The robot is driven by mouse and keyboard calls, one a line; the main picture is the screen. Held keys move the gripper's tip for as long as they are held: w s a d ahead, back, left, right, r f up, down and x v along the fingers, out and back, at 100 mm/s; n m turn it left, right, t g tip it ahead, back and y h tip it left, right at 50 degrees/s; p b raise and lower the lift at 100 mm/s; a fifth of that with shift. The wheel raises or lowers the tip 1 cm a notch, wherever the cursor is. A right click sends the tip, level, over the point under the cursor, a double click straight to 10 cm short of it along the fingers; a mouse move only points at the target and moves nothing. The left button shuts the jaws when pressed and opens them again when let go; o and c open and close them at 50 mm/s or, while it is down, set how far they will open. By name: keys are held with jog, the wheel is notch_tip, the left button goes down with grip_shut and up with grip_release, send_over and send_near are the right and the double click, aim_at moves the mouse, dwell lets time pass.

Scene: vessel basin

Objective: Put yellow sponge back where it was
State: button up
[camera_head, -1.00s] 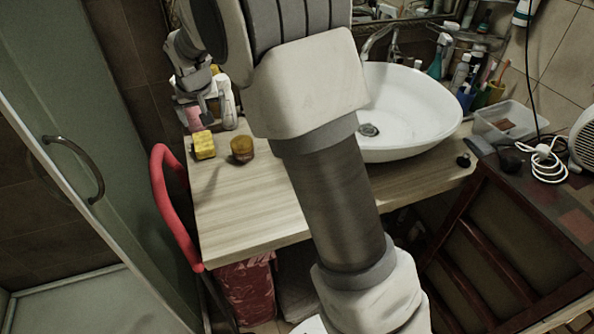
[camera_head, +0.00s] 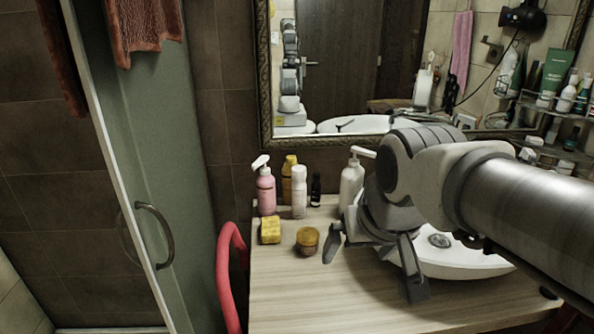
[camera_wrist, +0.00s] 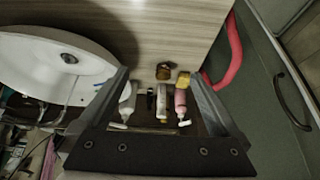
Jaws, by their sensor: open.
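The yellow sponge (camera_head: 270,230) lies on the left part of the wooden counter, in front of a pink pump bottle. It also shows in the wrist view (camera_wrist: 183,78), close to the right finger. My gripper (camera_head: 372,258) is open and empty, its fingers spread above the counter. It is to the right of the sponge and apart from it, near the basin. In the wrist view my gripper (camera_wrist: 158,76) has the bottles and an amber jar showing between its fingers.
The amber jar (camera_head: 307,240) stands just right of the sponge. Behind are the pink pump bottle (camera_head: 266,190), a white bottle (camera_head: 299,192) and a white pump bottle (camera_head: 351,180). The white basin (camera_head: 468,262) is at right. A red curved rail (camera_head: 229,275) borders the counter's left edge. The front counter is bare.

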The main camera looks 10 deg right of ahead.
jog(key=s+f, duration=0.2)
jog(key=s, duration=0.5)
jog(key=shift+s+d, duration=0.15)
jog(key=shift+d, duration=0.3)
